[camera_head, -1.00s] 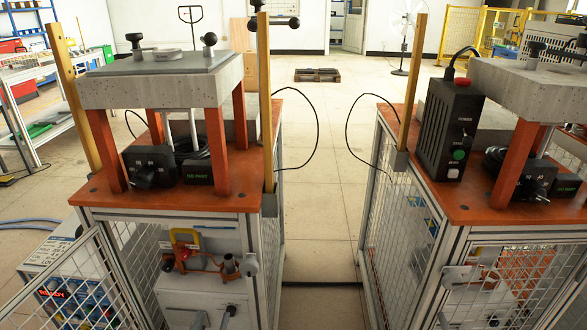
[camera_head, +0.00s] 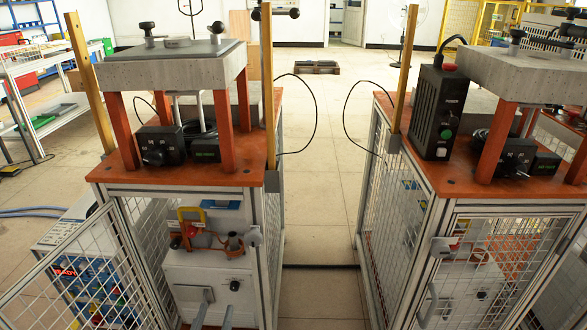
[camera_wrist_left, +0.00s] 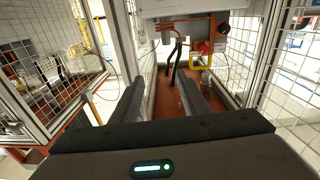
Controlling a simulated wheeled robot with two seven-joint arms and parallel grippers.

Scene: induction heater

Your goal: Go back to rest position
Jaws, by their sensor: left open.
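My left gripper (camera_head: 215,309) barely shows at the bottom of the head view, as two grey fingers in front of the white heater box (camera_head: 200,271). In the left wrist view, the dark fingers of my left gripper (camera_wrist_left: 160,82) stand wide apart with nothing held between them. That view looks upside down. The heater box (camera_wrist_left: 180,10) lies beyond the fingertips, with a red knob (camera_wrist_left: 203,46) beside it. I cannot tell the exact gap to the box. My right gripper does not show.
Two mesh-sided workstations stand left and right with orange tops, the left top (camera_head: 200,174) and the right top (camera_head: 462,187). A mesh door (camera_head: 85,275) stands open at the left. Clear floor (camera_head: 318,205) runs between the stations. A pallet (camera_head: 319,67) lies farther back.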

